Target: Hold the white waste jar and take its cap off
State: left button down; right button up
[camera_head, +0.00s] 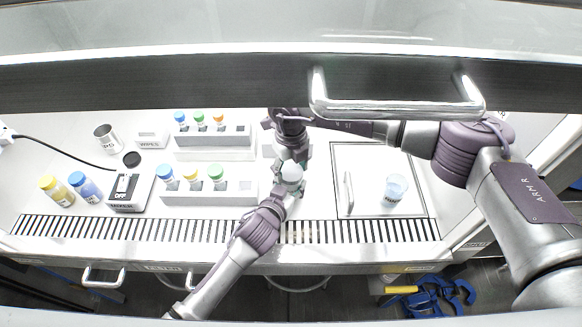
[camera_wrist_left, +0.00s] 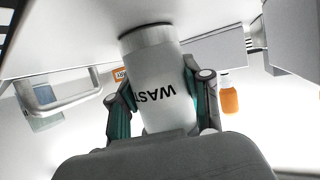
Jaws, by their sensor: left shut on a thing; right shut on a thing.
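The white waste jar shows in the left wrist view (camera_wrist_left: 160,85) with its label upside down. The two fingers of my left gripper (camera_wrist_left: 163,100) are shut on its sides. In the head view, the jar's white round top (camera_head: 291,172) shows between my two grippers. My left gripper (camera_head: 288,188) is on its near side. My right gripper (camera_head: 291,152) is shut at the far side of the top, on the cap. The cap is mostly hidden by the grippers, and I cannot tell whether it is apart from the jar.
Racks with coloured-cap vials (camera_head: 210,198) stand left of the grippers. A metal handle bar (camera_head: 395,108) crosses above the right arm.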

jog(key=n, duration=1.5)
jog(key=shift+n, duration=0.3)
jog(key=n, duration=0.5)
jog(key=shift+r, duration=0.1)
jog(key=shift+r, duration=0.2)
jog(key=shift+r, duration=0.9)
